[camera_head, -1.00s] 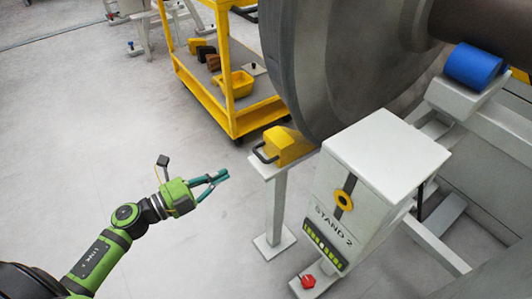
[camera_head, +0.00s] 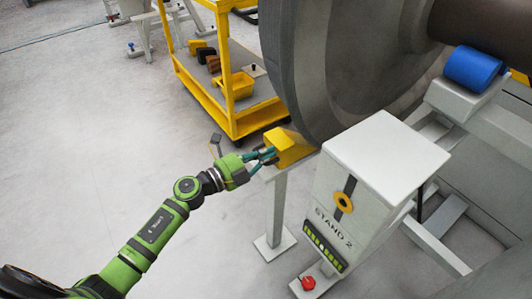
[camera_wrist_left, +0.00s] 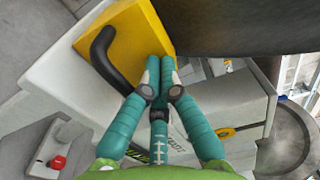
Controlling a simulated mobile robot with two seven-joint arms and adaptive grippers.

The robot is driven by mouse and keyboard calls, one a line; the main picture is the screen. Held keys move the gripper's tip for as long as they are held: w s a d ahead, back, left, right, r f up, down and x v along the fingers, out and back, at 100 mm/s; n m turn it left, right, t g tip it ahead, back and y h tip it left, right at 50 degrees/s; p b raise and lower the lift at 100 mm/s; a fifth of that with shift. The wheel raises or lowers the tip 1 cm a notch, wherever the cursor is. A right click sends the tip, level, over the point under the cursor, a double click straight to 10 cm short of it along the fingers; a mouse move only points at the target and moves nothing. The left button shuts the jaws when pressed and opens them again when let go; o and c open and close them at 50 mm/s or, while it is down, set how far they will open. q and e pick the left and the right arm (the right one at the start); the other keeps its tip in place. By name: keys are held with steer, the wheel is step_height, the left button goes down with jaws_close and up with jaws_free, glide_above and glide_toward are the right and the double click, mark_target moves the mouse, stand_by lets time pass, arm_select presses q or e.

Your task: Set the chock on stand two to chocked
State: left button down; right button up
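The chock is a yellow block (camera_head: 291,146) with a black bar handle, on the small post top beside stand two (camera_head: 378,158). Its right end is close to the rim of the big grey wheel (camera_head: 300,60); I cannot tell whether they touch. My left gripper (camera_head: 270,155) is at the handle side of the chock. In the left wrist view the chock (camera_wrist_left: 125,40) is ahead, and the black handle (camera_wrist_left: 103,60) runs behind the teal fingers. The left fingertips (camera_wrist_left: 160,68) are close together at the block; their grip on the handle is unclear. My right gripper is not in view.
A yellow cart (camera_head: 235,122) with blocks and a yellow bin (camera_head: 237,85) stands behind the chock. A blue roller (camera_head: 473,67) sits under the axle at right. A red knob (camera_head: 308,282) is at the stand's foot. The floor at left is clear.

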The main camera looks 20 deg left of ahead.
mark_target(293, 139)
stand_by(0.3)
arm_select(q)
steer(key=shift+w+d, duration=0.2)
steer(key=shift+w, duration=0.1)
steer(key=x, duration=0.6)
steer(key=shift+r, duration=0.1)
steer(key=shift+a, duration=0.1)
